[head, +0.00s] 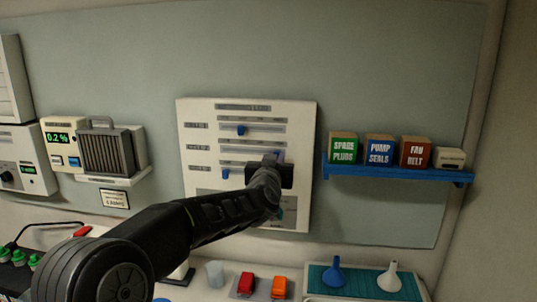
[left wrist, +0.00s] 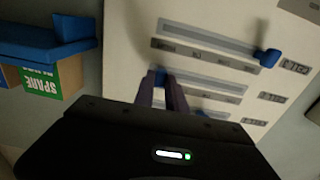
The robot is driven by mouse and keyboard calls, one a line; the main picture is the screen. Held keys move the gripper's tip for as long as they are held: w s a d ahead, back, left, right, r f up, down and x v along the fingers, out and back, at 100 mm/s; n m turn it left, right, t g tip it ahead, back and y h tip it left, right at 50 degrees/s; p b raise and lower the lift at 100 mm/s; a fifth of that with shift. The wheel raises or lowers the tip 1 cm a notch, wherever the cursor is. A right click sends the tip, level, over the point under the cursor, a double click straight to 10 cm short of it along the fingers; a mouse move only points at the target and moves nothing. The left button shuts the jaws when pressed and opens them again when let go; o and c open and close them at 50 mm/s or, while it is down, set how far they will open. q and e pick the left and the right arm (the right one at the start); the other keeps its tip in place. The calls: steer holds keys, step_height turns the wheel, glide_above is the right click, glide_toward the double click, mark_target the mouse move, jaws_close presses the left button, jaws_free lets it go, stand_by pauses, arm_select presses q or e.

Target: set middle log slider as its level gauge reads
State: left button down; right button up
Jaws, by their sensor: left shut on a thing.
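The white log panel (head: 210,110) on the back wall has three horizontal slider slots. The top blue slider (head: 241,130) is left of centre, and it also shows in the left wrist view (left wrist: 268,57). The bottom blue slider (head: 225,174) is near the left end of its slot. My left gripper (head: 277,160) is at the right part of the middle slot. In the left wrist view its fingers (left wrist: 166,90) are shut on the middle blue slider (left wrist: 158,77), which they partly hide. I cannot make out a level gauge for the middle row. My right gripper is out of view.
A blue shelf (head: 400,174) with several boxes projects right of the panel. A grey finned unit (head: 105,152) and a device reading 0.2 % (head: 58,138) are at left. Below are red and orange blocks (head: 262,286) and a teal mat (head: 320,275) with funnels.

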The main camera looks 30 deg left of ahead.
arm_select(q)
steer(key=shift+d, duration=0.25)
steer(key=c, duration=1.4)
jaws_free()
steer(key=shift+w+d, duration=0.1)
steer(key=shift+w, duration=0.05)
steer(key=shift+o, duration=0.2)
steer(key=b+v, duration=0.1)
steer(key=v, duration=0.7)
